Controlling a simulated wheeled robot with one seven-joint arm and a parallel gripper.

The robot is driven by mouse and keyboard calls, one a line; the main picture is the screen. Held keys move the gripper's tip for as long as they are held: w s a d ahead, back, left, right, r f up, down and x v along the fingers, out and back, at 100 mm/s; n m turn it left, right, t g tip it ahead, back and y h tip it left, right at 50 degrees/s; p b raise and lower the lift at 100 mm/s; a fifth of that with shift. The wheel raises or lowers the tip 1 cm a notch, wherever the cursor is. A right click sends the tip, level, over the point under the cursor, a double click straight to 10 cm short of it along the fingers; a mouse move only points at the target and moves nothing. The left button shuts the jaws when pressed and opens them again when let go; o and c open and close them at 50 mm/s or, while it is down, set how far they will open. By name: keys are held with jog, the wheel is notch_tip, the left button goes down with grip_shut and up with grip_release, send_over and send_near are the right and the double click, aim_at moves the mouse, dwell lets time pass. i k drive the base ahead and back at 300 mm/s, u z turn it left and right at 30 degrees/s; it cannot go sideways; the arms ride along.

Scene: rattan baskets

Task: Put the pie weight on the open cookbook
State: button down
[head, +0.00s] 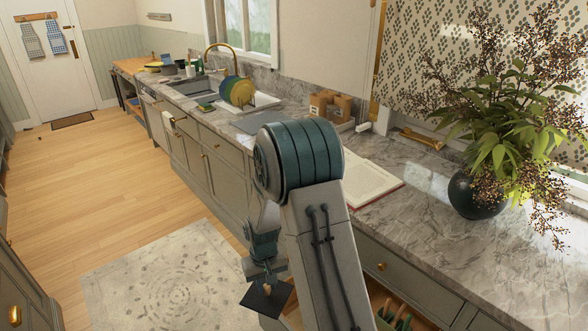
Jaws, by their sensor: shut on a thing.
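The open cookbook (366,187) lies on the marble counter, white pages up, with a red cover edge showing. My arm hides its left part. My gripper (267,281) is left of and lower in the picture than the cookbook, out over the floor in front of the cabinets.
A dark vase (475,195) with a wide leafy plant stands on the counter at right. Brown boxes (331,105) and a grey board (257,122) lie farther back. An open drawer (400,316) shows at the bottom. The marble right of the cookbook is clear.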

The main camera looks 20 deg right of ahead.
aim_at(363, 178)
jog(key=u, duration=0.85)
jog(key=i, duration=3.7)
jog(key=z, duration=4.35)
jog(key=i, duration=0.15)
